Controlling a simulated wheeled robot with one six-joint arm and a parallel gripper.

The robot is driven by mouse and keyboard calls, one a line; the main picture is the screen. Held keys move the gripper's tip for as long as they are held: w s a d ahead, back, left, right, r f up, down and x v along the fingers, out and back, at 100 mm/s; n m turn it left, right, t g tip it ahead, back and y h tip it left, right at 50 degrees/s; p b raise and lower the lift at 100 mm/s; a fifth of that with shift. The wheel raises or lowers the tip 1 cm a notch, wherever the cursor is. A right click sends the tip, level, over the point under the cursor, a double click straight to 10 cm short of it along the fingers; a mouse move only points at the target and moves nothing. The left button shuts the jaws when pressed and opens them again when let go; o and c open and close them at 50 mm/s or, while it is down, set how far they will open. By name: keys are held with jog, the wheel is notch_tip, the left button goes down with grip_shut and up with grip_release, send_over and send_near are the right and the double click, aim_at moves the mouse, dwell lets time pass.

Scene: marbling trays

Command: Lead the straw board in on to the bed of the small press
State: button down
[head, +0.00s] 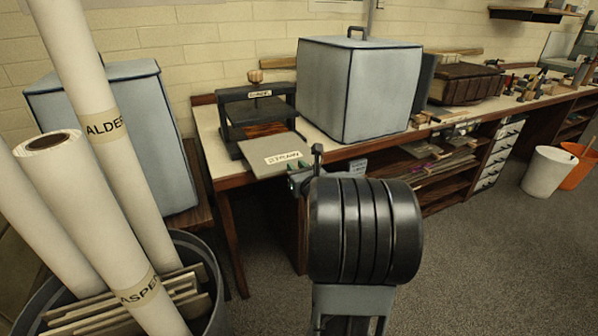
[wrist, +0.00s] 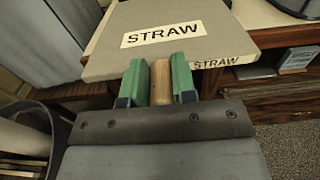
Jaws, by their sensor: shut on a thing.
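The straw board (head: 262,165) is a flat grey-beige slab with a white STRAW label on top, and it also shows in the wrist view (wrist: 105,62). The small press (head: 288,93) is a dark frame with a round wooden knob; its label is hard to read. A reddish-brown bed (head: 262,130) shows between its posts. The board's far edge lies at the front of the press opening; I cannot tell whether it touches the bed. My gripper (head: 306,178) is at the board's near edge, its green fingers (wrist: 165,84) shut on a wooden tab there.
The press stands on a pale bench top (head: 212,135) with a brown edge. A large grey-blue covered box (head: 355,92) stands close to its right. A bin (head: 225,315) with tall paper rolls (head: 85,215) is at the lower left.

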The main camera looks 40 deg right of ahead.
send_near(273, 145)
jog(key=shift+r+p+x, duration=0.2)
jog(key=shift+p+x, duration=0.7)
jog(key=shift+x, duration=1.2)
jog(key=shift+r+p+x, duration=0.2)
jog(key=shift+p+x, duration=0.7)
jog(key=shift+x, duration=2.1)
jog(key=shift+w, duration=0.1)
jog(key=shift+f+b, duration=0.35)
jog(key=shift+b, duration=0.25)
jog(key=c, duration=0.8)
grip_release()
jog(key=shift+c, duration=0.2)
jog(key=shift+f, duration=0.1)
